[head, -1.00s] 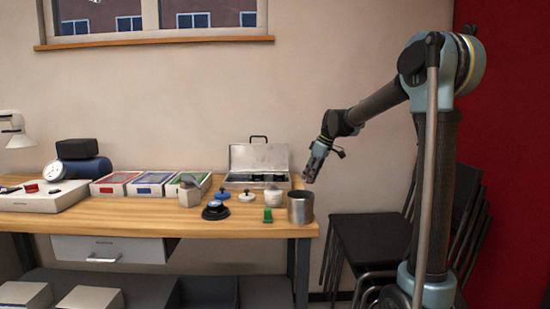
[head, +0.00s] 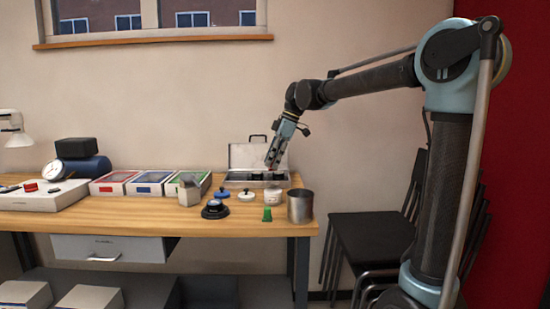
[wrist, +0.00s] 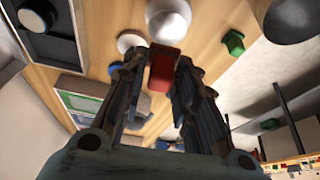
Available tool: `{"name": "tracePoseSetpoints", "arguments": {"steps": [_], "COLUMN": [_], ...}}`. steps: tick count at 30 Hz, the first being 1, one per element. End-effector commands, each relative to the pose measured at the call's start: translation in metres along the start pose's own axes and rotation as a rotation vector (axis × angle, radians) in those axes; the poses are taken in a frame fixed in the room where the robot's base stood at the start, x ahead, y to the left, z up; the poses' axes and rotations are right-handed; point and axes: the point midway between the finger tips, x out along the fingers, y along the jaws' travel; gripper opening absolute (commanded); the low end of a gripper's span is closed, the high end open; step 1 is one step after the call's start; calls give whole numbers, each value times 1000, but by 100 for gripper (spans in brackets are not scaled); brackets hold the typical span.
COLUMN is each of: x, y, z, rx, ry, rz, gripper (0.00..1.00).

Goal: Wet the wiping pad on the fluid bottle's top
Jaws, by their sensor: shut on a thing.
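My gripper (head: 270,164) is shut on a small red block, which I take to be the wiping pad (wrist: 163,68), held between the fingertips in the wrist view. In the head view, the gripper tilts downward above the right end of the table, in front of the open metal case. A squat white round container (head: 273,194), likely the fluid bottle, stands below the gripper. It also shows at the top of the wrist view (wrist: 168,18), apart from the pad.
A metal cup (head: 300,207) and green block (head: 267,215) stand right and in front of the container. White (head: 247,196) and blue (head: 221,193) knobs and a black round thing (head: 215,210) lie left. The open case (head: 258,157) is behind.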

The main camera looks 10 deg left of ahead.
Motion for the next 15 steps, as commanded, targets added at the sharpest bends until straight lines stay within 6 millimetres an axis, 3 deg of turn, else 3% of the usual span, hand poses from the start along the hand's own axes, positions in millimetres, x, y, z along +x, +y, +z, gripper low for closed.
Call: {"name": "tracePoseSetpoints", "arguments": {"steps": [15], "x": [36], "y": [0], "z": [15], "rx": [1], "ry": [0], "rz": [0], "gripper": [8]}}
